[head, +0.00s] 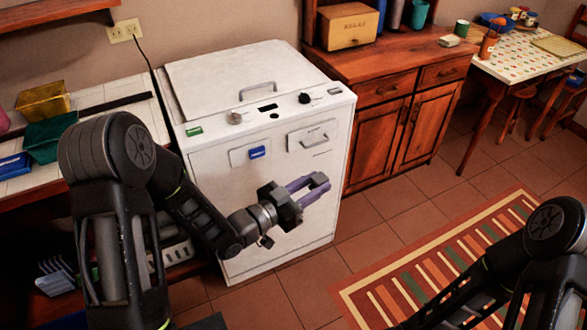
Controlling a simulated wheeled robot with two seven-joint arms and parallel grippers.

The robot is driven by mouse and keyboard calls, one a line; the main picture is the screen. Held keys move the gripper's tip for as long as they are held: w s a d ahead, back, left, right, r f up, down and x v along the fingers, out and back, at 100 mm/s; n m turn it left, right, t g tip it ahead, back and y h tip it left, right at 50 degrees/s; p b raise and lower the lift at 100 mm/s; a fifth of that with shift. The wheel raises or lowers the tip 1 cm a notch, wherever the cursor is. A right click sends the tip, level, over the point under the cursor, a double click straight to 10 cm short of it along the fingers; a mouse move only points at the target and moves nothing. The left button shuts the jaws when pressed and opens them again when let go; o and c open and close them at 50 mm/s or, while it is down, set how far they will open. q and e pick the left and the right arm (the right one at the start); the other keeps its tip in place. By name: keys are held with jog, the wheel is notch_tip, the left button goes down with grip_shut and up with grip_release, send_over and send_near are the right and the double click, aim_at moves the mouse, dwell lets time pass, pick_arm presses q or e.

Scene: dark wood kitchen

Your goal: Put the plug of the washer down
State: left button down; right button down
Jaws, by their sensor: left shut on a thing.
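The white washer (218,76) stands against the wall, with a lid handle on top and knobs on its front panel. A black cord (148,66) runs from the wall outlet (124,31) down behind the washer's left side. My left gripper (318,184), with purple fingers, is in front of the washer's lower right front. It is shut on a small dark thing at its fingertips, too small to identify as the plug. My right arm comes in at the lower right, and its gripper is out of view.
A wooden cabinet (378,137) stands right of the washer. A tiled counter (110,90) with bins is at the left. A striped rug (440,262) lies on the tiled floor, with bare floor (400,205) between cabinet and rug. A table (522,55) is at the far right.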

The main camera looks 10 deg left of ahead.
pick_arm(q)
jog(key=s+d+f+m+g+h, duration=0.1)
jog(key=s+d+m+g+h, duration=0.2)
jog(key=d+m+g+h, duration=0.2)
jog(key=shift+s+d+g, duration=0.15)
jog(key=shift+d+g, duration=0.35)
jog(key=shift+d, duration=0.6)
pick_arm(e)
jog(key=c, duration=2.2)
grip_release()
